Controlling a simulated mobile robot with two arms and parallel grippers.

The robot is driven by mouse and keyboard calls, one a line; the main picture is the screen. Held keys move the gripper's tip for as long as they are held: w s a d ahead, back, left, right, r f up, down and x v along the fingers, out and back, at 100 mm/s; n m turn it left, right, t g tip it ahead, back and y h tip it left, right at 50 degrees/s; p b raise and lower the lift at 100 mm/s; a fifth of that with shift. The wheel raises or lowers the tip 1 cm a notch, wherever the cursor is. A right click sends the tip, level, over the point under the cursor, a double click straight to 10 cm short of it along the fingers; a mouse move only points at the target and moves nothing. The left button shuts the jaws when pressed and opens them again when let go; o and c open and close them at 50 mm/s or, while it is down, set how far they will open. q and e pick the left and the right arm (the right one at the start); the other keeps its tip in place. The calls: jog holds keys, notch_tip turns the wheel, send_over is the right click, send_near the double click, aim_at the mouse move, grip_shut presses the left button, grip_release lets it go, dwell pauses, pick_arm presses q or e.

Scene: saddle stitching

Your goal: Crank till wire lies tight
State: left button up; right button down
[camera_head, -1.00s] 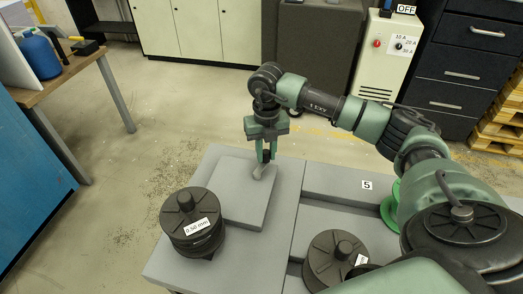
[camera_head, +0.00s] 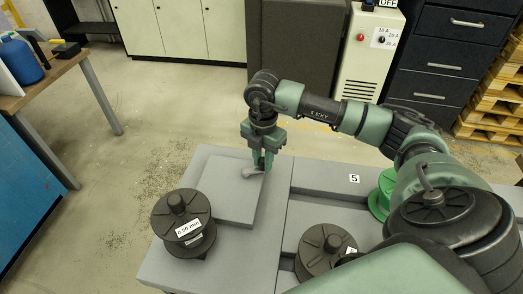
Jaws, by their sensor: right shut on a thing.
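My right gripper (camera_head: 264,165) points down over the far right part of a raised grey block (camera_head: 228,200). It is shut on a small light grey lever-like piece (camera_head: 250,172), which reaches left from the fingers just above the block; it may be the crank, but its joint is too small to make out. A black spool (camera_head: 180,208) labelled 0.50 mm stands at the block's near left. A second black spool (camera_head: 325,246) stands further right. I cannot make out any wire. My left gripper is out of view.
A green round part (camera_head: 381,198) sits by my right arm, near a number 5 plate (camera_head: 354,178) on the grey bench (camera_head: 170,262). A control cabinet (camera_head: 366,55) and dark drawers (camera_head: 450,65) stand behind. Open floor lies left of the bench.

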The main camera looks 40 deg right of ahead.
jog(key=shift+s+a+m, duration=0.25)
jog(key=shift+s+m, duration=0.05)
jog(key=shift+m, duration=0.7)
jog(key=shift+s+a+m, duration=0.25)
jog(key=shift+s+m, duration=0.05)
jog(key=shift+m, duration=0.7)
jog(key=c, duration=1.2)
grip_release()
notch_tip(320, 180, up, 8)
jog(key=shift+b, duration=0.3)
